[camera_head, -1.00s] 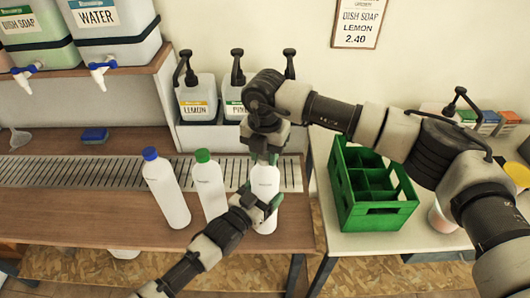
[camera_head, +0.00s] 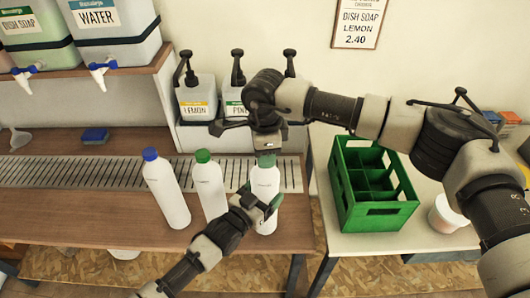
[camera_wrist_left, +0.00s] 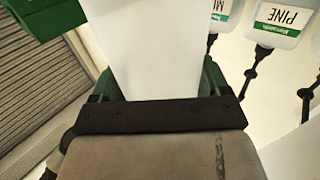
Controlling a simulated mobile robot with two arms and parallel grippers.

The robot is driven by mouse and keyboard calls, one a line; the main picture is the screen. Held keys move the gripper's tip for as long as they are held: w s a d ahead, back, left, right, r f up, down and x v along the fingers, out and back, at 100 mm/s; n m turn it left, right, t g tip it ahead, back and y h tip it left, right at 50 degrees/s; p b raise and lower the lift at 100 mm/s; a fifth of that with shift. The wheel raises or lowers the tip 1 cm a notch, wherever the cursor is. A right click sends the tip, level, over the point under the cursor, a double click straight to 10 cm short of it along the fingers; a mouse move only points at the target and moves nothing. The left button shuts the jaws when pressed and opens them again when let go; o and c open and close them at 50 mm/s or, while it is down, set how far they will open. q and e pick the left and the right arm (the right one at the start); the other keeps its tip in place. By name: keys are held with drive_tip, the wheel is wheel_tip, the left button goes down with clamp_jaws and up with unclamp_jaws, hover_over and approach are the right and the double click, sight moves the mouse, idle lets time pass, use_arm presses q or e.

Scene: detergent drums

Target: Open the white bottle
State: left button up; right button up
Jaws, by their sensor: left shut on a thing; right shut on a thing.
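The white bottle (camera_head: 265,181) stands upright at the right end of the wooden counter. My left gripper (camera_head: 262,200) is shut around its body from the front. In the left wrist view the bottle's white side (camera_wrist_left: 155,50) fills the space between the green-padded fingers. My right gripper (camera_head: 265,157) comes from above and is shut on the bottle's top. Its green finger covers the cap, so I cannot see the cap's colour or whether it has loosened.
A blue-capped bottle (camera_head: 168,190) and a green-capped bottle (camera_head: 209,186) stand to the left. Pump dispensers (camera_head: 197,97) are behind. A green crate (camera_head: 372,212) and a white tub (camera_head: 447,214) are on the right-hand table. The counter's left front is clear.

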drive_tip(key=n, duration=1.6)
drive_tip(key=shift+r, duration=0.3)
drive_tip(key=shift+r, duration=0.85)
